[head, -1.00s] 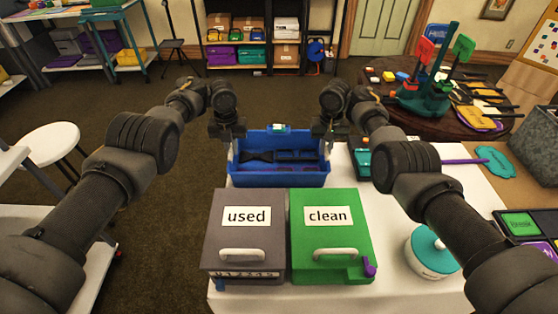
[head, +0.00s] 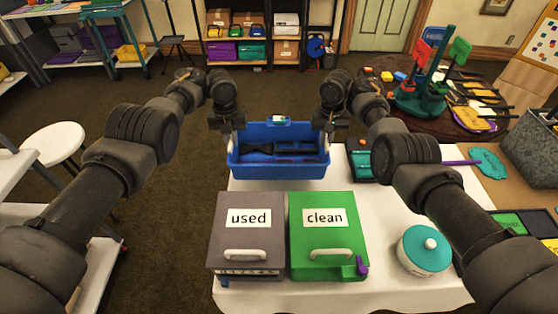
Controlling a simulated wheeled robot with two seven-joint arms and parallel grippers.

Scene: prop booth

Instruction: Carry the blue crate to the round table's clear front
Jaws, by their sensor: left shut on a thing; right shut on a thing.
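The blue crate (head: 278,167) hangs between my two grippers at the far edge of the white-covered table, behind the two boxes. It is roughly level, with dark items and a small purple part inside. My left gripper (head: 229,128) is shut on its left end and my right gripper (head: 326,128) on its right end; the arms partly hide the grip points. The round table (head: 436,127) stands at the back right, dark wood, partly hidden by my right arm.
A grey "used" box (head: 246,239), a green "clean" box (head: 327,232) and a teal-lidded pot (head: 424,250) stand on the white table (head: 385,205). The round table holds a teal rack (head: 422,98) with paddles and small blocks. Open carpet (head: 290,90) lies beyond the crate.

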